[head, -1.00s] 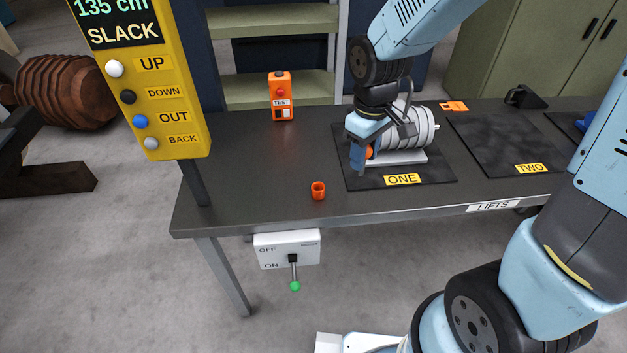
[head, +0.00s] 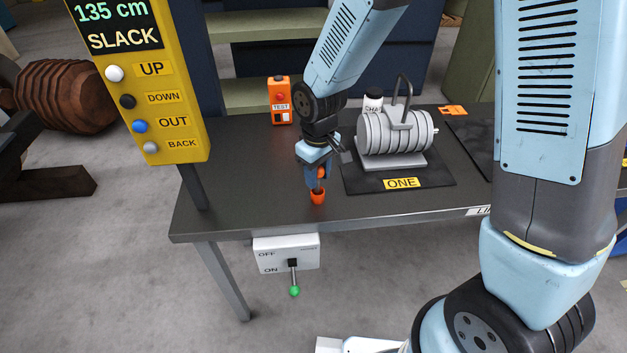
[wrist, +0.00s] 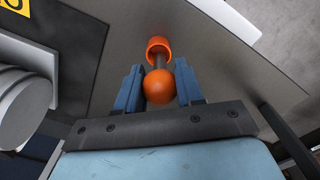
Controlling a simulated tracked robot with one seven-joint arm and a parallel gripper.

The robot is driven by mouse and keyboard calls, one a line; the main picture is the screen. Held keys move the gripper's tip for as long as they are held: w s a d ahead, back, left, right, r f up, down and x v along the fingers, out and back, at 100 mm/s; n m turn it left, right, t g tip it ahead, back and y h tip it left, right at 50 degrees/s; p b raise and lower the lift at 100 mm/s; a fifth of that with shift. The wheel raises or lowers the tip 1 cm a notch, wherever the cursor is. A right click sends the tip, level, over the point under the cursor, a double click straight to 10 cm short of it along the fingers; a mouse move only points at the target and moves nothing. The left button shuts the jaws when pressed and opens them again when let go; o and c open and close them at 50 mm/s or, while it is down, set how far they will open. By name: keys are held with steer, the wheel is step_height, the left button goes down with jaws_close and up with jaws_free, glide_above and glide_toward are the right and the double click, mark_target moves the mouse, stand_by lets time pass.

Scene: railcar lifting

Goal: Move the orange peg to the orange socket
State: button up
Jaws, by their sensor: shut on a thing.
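The orange peg has a round orange knob (wrist: 159,86) and a dark shaft. My gripper (head: 318,180) is shut on the peg, its blue fingers either side of it, seen also in the wrist view (wrist: 160,90). The orange socket (head: 317,198) is a small cup near the table's front edge, and it shows beyond the knob in the wrist view (wrist: 159,46). The peg's shaft points to the socket's mouth and looks right at it. I cannot tell how far inside the shaft tip is.
A grey ribbed drum (head: 392,135) with a handle stands on the mat labelled ONE to the right. An orange TEST box (head: 280,100) is at the back. A switch with a green-tipped lever (head: 293,270) hangs below the table edge. The table left of the socket is clear.

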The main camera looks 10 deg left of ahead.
mark_target(317, 191)
steer(key=shift+f, duration=1.4)
steer(key=o, duration=1.1)
steer(key=shift+f, duration=0.1)
